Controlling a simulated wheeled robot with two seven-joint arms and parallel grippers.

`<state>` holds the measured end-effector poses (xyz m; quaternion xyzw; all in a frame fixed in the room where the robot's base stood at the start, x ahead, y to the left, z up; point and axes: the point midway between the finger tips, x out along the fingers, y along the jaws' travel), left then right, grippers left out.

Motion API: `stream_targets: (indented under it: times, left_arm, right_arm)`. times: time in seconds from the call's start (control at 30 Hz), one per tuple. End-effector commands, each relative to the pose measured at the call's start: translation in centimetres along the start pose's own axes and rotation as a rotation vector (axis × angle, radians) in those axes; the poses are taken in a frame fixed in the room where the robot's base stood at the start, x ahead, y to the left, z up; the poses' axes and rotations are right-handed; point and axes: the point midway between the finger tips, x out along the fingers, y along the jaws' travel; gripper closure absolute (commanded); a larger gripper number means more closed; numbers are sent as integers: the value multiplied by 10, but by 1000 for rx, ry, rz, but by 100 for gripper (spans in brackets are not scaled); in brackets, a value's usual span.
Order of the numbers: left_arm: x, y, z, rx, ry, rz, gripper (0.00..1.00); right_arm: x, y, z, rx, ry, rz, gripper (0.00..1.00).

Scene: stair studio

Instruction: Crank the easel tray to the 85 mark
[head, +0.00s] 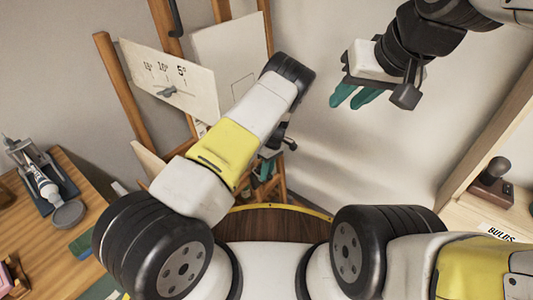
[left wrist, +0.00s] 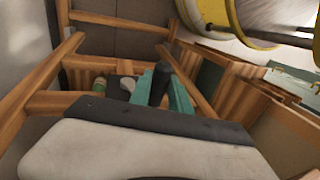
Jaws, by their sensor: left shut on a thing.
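The wooden easel (head: 118,80) stands ahead of me. Its white scale board (head: 190,88) shows marks that read like 15, 10 and 5, with a small grey pointer (head: 166,91) below them; I see no legible 85. My left gripper (head: 266,168) is low at the easel, partly hidden by my forearm. In the left wrist view its teal fingers are shut on a black crank handle (left wrist: 160,84). The crank's lower parts are hidden, and I cannot make out the tray clearly. My right gripper (head: 356,97) is raised at the right, empty, with its fingers a little apart.
A wooden desk (head: 86,190) at the left holds a tube (head: 44,185) and a round grey lid (head: 68,214). A shelf (head: 460,207) with a dark-handled stamp (head: 491,185) is at the right. Wooden easel bars (left wrist: 120,22) surround my left gripper. The wall area below my right gripper is clear.

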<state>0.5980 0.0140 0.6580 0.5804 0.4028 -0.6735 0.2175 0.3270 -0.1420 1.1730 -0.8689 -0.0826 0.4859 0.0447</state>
Motion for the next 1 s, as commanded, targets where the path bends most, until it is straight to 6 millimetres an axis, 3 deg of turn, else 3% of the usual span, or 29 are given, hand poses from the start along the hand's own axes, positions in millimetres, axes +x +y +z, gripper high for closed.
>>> stream_targets:
  times: [0.03,0.27,0.3,0.4,0.73,1.0]
  left_arm:
    - [1,8,5,1,-2,20,100]
    - [1,8,6,2,-2,19,100]
    - [1,8,6,2,-3,19,71]
    - [1,7,6,3,-3,17,55]
    - [-6,5,3,2,0,13,55]
    - [-52,6,4,4,0,15,55]
  right_arm:
    - [0,0,0,0,0,0,71]
    - [0,0,0,0,0,0,71]
    - [0,0,0,0,0,0,71]
    - [0,0,0,0,0,0,71]
    - [0,0,0,0,0,0,71]
    - [0,0,0,0,0,0,71]
